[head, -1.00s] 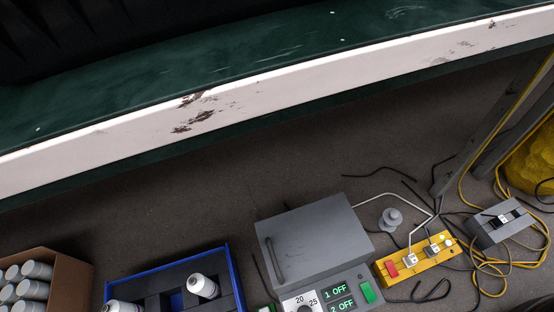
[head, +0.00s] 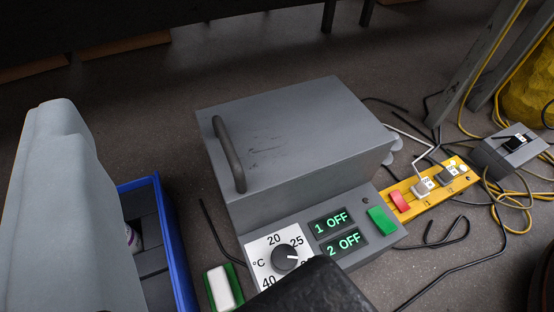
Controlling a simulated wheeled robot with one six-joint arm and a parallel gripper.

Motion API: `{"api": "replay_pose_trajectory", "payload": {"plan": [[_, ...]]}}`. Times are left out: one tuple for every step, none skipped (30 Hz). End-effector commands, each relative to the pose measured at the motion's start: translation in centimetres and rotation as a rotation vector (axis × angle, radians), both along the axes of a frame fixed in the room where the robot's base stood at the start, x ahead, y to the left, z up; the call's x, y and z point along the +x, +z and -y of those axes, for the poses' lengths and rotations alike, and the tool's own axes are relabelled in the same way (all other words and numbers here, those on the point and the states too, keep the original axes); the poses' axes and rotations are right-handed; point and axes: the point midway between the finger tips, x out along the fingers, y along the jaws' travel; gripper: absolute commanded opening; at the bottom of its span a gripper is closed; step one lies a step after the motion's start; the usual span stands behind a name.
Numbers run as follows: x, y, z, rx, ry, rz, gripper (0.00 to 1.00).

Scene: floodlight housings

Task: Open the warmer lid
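The warmer (head: 300,145) is a grey box in the middle of the head view, with its lid shut flat on top. A dark bar handle (head: 229,155) runs along the left side of the lid. Its front panel has a dial (head: 285,257), green displays reading 1 OFF and 2 OFF (head: 331,223), and a green switch (head: 382,220). A dark rounded part at the bottom edge, seemingly of my gripper (head: 312,290), covers the panel's lower corner. No fingertips show, so its opening is hidden. Nothing is seen touching the handle.
A blue crate (head: 178,245) stands left of the warmer, partly behind a large pale grey shape, probably my arm. A green-and-white switch (head: 222,288) lies in front. A yellow power strip (head: 440,188), loose cables and a grey box (head: 508,150) are at the right.

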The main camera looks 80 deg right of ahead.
Motion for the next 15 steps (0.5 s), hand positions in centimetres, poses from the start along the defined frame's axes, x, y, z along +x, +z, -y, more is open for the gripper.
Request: {"api": "replay_pose_trajectory", "payload": {"plan": [[-0.7,-2.0,0.1,-0.023,-0.014,-0.014,0.32],[-1.0,-2.8,0.1,-0.036,-0.025,-0.018,0.32],[-1.5,-4.0,0.2,-0.056,-0.036,-0.025,0.32],[-2.0,-4.9,0.3,-0.070,-0.046,-0.030,0.32],[-2.4,-5.8,0.3,-0.085,-0.055,-0.035,0.32],[-2.9,-7.0,0.4,-0.105,-0.067,-0.041,0.32],[-3.4,-7.8,0.5,-0.120,-0.075,-0.046,0.32],[-3.8,-8.6,0.6,-0.136,-0.083,-0.051,0.32],[-4.5,-9.8,0.7,-0.157,-0.095,-0.059,0.32],[-5.0,-10.5,0.8,-0.173,-0.102,-0.062,0.32],[-5.5,-11.3,0.9,-0.188,-0.110,-0.068,0.32],[-6.1,-12.3,1.0,-0.209,-0.120,-0.073,0.32],[-6.5,-12.9,1.1,-0.222,-0.125,-0.078,0.32],[-7.0,-13.5,1.1,-0.236,-0.131,-0.080,0.32],[-7.5,-14.2,1.2,-0.253,-0.138,-0.085,0.32]]}}
